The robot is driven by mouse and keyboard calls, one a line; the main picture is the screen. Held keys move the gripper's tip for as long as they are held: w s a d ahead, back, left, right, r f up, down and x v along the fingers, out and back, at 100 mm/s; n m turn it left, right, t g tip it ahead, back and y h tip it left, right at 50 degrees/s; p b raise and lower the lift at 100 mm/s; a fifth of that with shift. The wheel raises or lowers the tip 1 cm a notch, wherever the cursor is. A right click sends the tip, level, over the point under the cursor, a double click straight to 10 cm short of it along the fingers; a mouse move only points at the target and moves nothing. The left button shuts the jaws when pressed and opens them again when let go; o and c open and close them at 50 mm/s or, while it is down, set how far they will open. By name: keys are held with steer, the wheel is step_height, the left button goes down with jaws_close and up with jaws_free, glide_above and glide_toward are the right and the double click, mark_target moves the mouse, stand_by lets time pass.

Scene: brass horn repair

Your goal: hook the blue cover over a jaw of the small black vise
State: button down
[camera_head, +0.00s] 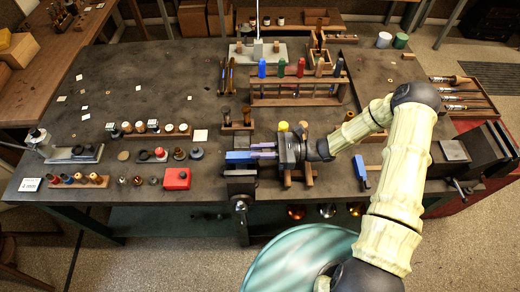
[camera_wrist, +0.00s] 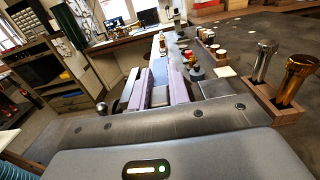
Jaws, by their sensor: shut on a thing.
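My gripper (camera_head: 262,151) reaches in from the right with its lilac fingers shut on the blue cover (camera_head: 238,157). The cover is at the top of the small black vise (camera_head: 240,183), which stands at the table's front edge. I cannot tell whether the cover rests on a jaw or is just above it. A second blue cover (camera_head: 360,170) lies on the table to the right of my gripper.
A red box (camera_head: 177,179) stands just left of the vise. A small wooden holder (camera_head: 237,126) with two upright parts is close behind the cover. A larger vise (camera_head: 484,145) is at the right.

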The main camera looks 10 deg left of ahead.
steer(key=shift+f, duration=0.35)
stand_by(1.1)
steer(key=c, duration=1.3)
jaws_free()
steer(key=shift+o, duration=0.2)
steer(key=shift+w+d+f+b, duration=0.1)
steer(key=shift+w+d+b, duration=0.05)
steer(key=shift+d+b, duration=0.3)
steer(key=b+v, duration=0.6)
steer(key=v, duration=1)
steer(key=shift+d, duration=0.25)
steer(key=shift+a, duration=0.1)
